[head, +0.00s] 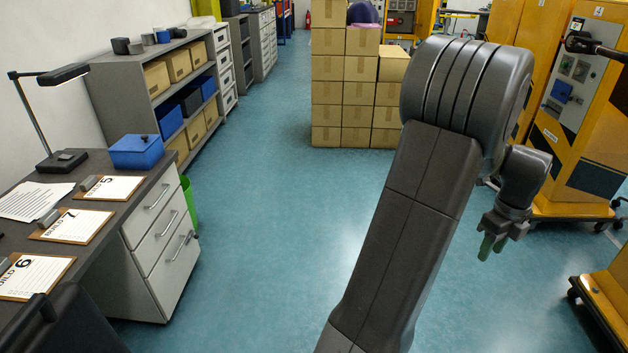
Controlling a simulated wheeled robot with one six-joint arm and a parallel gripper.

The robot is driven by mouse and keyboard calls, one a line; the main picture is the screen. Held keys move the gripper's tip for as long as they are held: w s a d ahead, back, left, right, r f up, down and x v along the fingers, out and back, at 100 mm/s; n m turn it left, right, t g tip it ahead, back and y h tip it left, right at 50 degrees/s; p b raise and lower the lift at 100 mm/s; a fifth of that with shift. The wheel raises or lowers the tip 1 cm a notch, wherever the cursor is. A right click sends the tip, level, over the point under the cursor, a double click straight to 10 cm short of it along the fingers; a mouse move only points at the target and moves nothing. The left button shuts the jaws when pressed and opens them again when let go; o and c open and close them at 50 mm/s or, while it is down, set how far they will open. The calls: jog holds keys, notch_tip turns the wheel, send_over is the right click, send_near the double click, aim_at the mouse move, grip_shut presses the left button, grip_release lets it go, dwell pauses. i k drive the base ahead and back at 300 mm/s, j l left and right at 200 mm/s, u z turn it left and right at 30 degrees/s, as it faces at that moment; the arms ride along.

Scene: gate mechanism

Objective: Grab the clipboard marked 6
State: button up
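Three clipboards with white sheets lie flat on the dark desk (150,185) at the left. The nearest clipboard (33,276) bears a large digit that looks like a 6 or a 9 from this angle. The middle clipboard (72,226) bears a digit that looks like 1 or 7. The far clipboard (108,188) seems to bear a 5. Each has a grey clip at its left end. My gripper (492,246) hangs at the right over the floor, pointing down, far from the desk. Its greenish fingertips are small, and the gap between them is unclear. Nothing is visibly held.
A desk lamp (60,160), a blue box (136,151) and loose paper (33,202) are on the desk. A dark chair (75,325) stands at its near end. Stacked cartons (343,90) and yellow cabinets (590,110) stand beyond. The floor between is clear.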

aim_at(22, 276)
jog(key=i+u, duration=0.85)
jog(key=u, duration=0.15)
jog(key=i+l+u, duration=0.3)
jog(key=u, duration=0.15)
jog(key=i+u, duration=0.2)
jog(key=u, duration=0.3)
jog(key=i+u, duration=0.15)
jog(key=u, duration=0.3)
jog(key=i+l+u, duration=0.15)
jog(key=u, duration=0.35)
jog(key=i+l+u, duration=0.15)
jog(key=u, duration=0.35)
jog(key=i+l+u, duration=0.15)
jog(key=u, duration=0.3)
jog(key=i+l+u, duration=0.15)
jog(key=u, duration=0.25)
jog(key=i+l+u, duration=0.1)
jog(key=l+u, duration=0.35)
jog(key=i+l+u, duration=0.1)
jog(key=u, duration=0.3)
jog(key=l, duration=0.1)
